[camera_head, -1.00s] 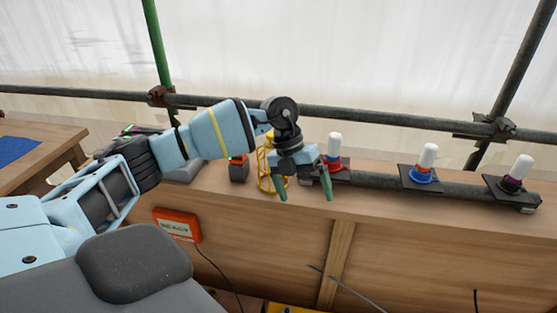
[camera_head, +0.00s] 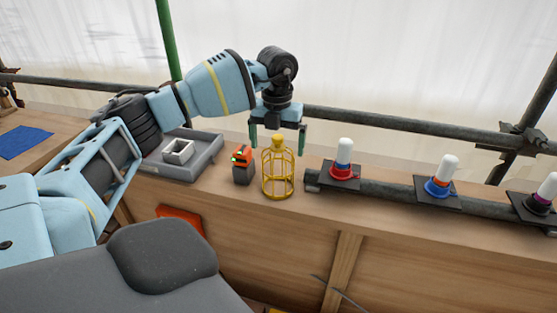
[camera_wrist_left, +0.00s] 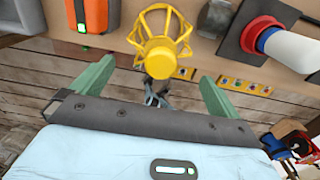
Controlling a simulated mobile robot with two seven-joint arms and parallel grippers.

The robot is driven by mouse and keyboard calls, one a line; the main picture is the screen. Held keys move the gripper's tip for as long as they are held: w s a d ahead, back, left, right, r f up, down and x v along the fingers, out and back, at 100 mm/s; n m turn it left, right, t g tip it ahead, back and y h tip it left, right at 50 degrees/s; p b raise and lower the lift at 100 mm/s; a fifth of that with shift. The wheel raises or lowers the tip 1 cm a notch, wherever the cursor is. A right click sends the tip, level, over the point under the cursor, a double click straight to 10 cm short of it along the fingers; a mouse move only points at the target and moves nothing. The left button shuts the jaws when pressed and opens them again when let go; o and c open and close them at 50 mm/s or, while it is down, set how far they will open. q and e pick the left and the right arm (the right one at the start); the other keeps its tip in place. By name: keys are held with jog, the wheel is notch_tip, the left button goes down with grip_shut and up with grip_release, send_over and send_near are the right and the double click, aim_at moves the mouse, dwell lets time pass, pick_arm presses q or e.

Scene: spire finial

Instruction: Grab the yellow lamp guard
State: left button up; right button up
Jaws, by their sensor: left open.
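The yellow lamp guard (camera_head: 278,172) is a wire cage with a solid knob on top. It stands upright on the wooden bench. My left gripper (camera_head: 279,142) is open and empty, its fingers pointing down behind or above the cage's top; the exact depth is hard to tell. In the left wrist view the lamp guard (camera_wrist_left: 161,45) lies ahead of the fingertips, between their lines, with its knob toward my left gripper (camera_wrist_left: 154,75). No finger visibly touches it. My right gripper is not in view.
An orange-and-black device (camera_head: 243,165) stands just left of the guard. A grey tray (camera_head: 205,158) with a small white box (camera_head: 178,151) is further left. A pipe (camera_head: 400,190) with several white-topped lamps on black plates is to the right. A scaffold rail runs behind.

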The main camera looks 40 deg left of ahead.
aim_at(276, 150)
pick_arm(q)
jog(key=shift+a+f, duration=0.15)
jog(key=shift+f, duration=1.15)
jog(key=shift+a+f, duration=0.15)
jog(key=shift+f, duration=1.1)
jog(key=c, duration=0.9)
